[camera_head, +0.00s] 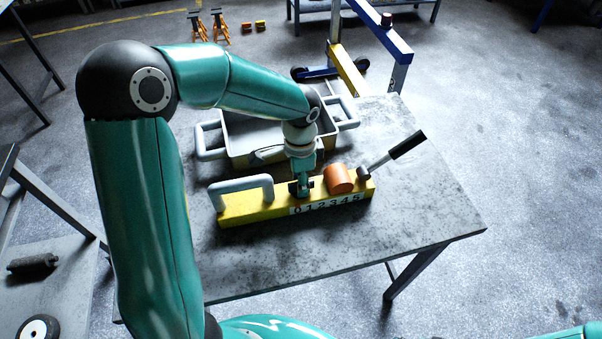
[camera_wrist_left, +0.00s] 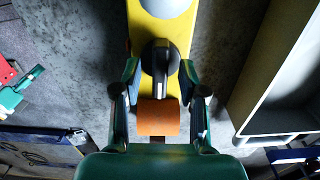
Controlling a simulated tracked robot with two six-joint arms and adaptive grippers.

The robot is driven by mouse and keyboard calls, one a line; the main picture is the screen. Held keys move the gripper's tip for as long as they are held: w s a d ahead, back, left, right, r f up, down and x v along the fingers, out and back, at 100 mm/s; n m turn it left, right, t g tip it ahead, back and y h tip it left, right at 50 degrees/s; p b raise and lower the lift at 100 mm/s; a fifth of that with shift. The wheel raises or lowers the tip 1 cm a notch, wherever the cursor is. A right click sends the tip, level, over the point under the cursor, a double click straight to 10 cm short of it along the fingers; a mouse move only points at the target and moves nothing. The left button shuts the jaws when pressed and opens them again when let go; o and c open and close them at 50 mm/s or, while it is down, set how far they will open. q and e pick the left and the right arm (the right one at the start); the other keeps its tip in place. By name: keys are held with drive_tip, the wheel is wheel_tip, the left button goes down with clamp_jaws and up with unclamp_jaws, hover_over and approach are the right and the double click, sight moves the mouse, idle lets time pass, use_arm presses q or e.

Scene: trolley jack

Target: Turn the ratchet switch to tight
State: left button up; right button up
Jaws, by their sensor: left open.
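A yellow bar (camera_head: 245,205) with a number strip reading 0 to 5 lies on the grey table. It carries a pale grey handle (camera_head: 240,185) at its left, an orange cylinder (camera_head: 339,179) and a lever with a black grip (camera_head: 408,145) at its right end. My left gripper (camera_head: 303,190) points down at the bar, between handle and cylinder. In the left wrist view, a dark rounded knob (camera_wrist_left: 160,57), likely the ratchet switch, lies between the open fingers (camera_wrist_left: 160,85). I cannot tell whether they touch it. The orange cylinder (camera_wrist_left: 158,118) is just below it. My right gripper is out of view.
A grey tray (camera_head: 237,135) with side handles stands behind the bar, close to my left wrist. The table front (camera_head: 330,255) is clear. A blue and yellow hoist (camera_head: 346,70) stands beyond the table. Another table with a dark roller (camera_head: 33,263) is at the left.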

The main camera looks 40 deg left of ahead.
use_arm(q)
wheel_tip(320, 180, up, 12)
idle(0.5)
drive_tip(key=shift+f, duration=0.1)
